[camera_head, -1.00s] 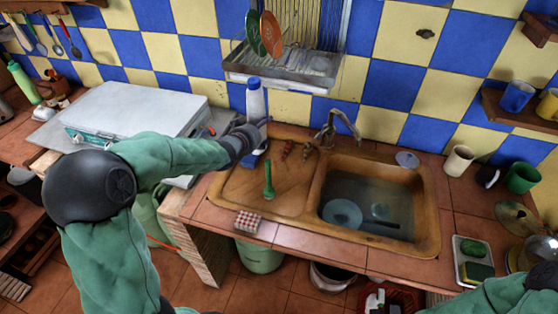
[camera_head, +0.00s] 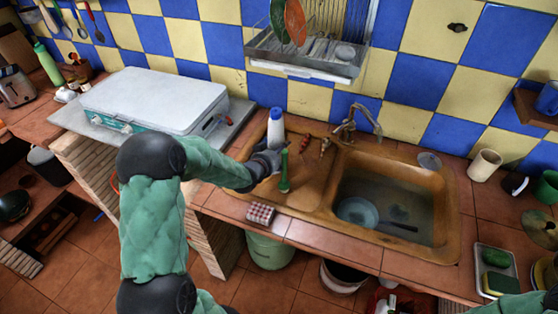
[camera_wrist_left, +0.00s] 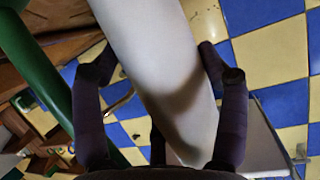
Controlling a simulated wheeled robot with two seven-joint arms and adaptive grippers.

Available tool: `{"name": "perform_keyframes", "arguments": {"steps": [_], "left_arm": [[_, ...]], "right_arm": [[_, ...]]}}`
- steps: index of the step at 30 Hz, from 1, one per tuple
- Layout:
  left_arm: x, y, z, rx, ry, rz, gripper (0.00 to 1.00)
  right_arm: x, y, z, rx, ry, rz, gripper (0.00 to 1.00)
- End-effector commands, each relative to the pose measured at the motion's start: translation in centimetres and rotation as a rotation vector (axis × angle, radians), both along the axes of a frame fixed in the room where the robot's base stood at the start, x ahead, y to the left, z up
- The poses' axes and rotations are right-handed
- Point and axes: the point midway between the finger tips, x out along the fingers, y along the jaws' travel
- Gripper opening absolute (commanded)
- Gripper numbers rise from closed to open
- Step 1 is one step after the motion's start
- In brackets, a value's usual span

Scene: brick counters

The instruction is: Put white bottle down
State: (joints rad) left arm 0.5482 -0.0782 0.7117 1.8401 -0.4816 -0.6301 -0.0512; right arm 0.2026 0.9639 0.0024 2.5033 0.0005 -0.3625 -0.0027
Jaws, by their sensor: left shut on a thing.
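The white bottle (camera_head: 275,132) with a bluish cap stands roughly upright over the drainboard side of the sink in the head view. My left gripper (camera_head: 268,160) is shut around its lower part, which the fingers partly hide. In the left wrist view the white bottle (camera_wrist_left: 150,60) runs between the two fingers (camera_wrist_left: 165,85). I cannot tell whether its base touches the drainboard (camera_head: 305,193). My right gripper is out of view.
A green upright object (camera_head: 284,172) stands close to my left gripper, on its right. A red-checked item (camera_head: 261,214) lies at the counter's front edge. The sink basin (camera_head: 400,190) holds water and dishes. The dish rack (camera_head: 305,60) hangs above, behind the bottle.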

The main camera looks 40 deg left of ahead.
Motion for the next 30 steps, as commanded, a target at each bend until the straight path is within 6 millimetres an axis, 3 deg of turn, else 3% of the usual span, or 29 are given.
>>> {"name": "perform_keyframes", "arguments": {"steps": [6,19,20,30], "left_arm": [[0.0,0.0,-2.9,0.001,0.0,0.0,0.41],[0.0,0.0,-3.5,0.001,-0.001,0.0,0.41],[0.0,-0.1,-3.5,-0.001,0.003,-0.001,0.82],[0.0,0.0,-3.4,-0.001,0.003,-0.001,0.84]], "right_arm": [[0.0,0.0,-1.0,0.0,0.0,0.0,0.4],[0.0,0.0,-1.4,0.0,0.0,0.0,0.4],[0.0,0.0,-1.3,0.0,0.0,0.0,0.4],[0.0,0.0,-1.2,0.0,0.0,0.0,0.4]]}}
